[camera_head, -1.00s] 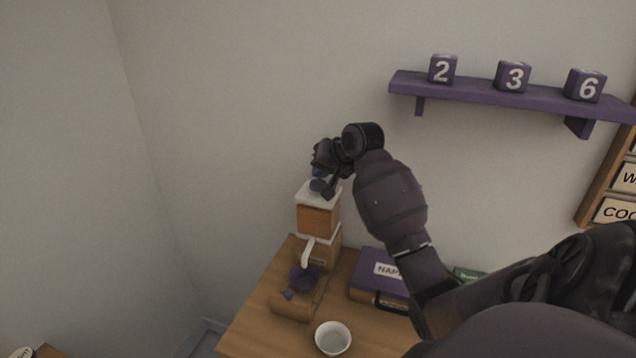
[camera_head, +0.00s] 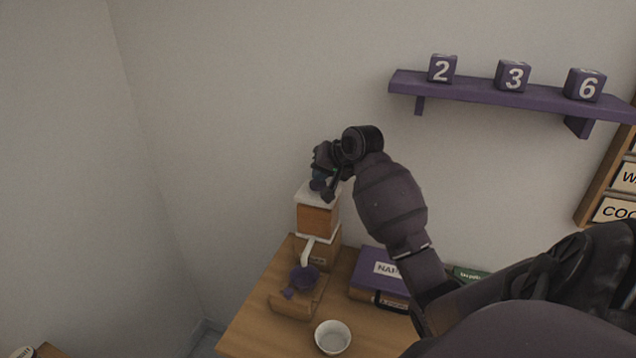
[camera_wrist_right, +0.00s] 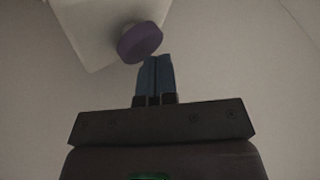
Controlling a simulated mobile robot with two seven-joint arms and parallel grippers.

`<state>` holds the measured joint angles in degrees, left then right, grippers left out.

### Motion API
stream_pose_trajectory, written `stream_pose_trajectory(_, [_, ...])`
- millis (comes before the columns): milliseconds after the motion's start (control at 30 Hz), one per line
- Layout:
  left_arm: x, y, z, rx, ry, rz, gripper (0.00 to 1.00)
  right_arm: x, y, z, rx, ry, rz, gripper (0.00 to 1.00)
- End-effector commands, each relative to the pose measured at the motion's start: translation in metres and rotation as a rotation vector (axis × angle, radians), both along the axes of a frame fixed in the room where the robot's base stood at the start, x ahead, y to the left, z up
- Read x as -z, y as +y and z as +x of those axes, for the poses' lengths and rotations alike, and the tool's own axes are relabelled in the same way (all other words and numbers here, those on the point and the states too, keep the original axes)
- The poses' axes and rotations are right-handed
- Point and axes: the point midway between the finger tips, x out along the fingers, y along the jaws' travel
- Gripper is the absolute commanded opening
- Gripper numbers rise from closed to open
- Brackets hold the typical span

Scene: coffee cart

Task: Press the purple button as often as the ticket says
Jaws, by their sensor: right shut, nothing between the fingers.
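The purple button (camera_wrist_right: 140,42) is a round knob on top of the white-topped machine; it shows close up in the right wrist view. In the head view the machine (camera_head: 318,217), orange-brown with a white top, stands at the back of the wooden table, and the button (camera_head: 317,185) is partly hidden by my gripper. My right gripper (camera_head: 322,180) is above the machine's top; its shut blue fingertips (camera_wrist_right: 155,62) are right by the button's edge. I cannot tell whether they touch it. No ticket can be made out. My left gripper is not in view.
A purple cup (camera_head: 304,278) sits below the spout on a brown stand. A purple shelf (camera_head: 480,92) with numbered cubes hangs on the wall.

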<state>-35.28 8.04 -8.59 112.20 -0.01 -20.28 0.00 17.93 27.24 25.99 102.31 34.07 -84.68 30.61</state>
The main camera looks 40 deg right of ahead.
Motion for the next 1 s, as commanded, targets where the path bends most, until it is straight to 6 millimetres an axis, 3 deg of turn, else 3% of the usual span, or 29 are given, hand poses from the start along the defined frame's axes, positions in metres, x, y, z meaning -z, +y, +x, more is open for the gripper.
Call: stream_pose_trajectory(1000, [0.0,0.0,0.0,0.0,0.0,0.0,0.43,0.011,0.0,0.0,0.0,0.004,0.001,0.0])
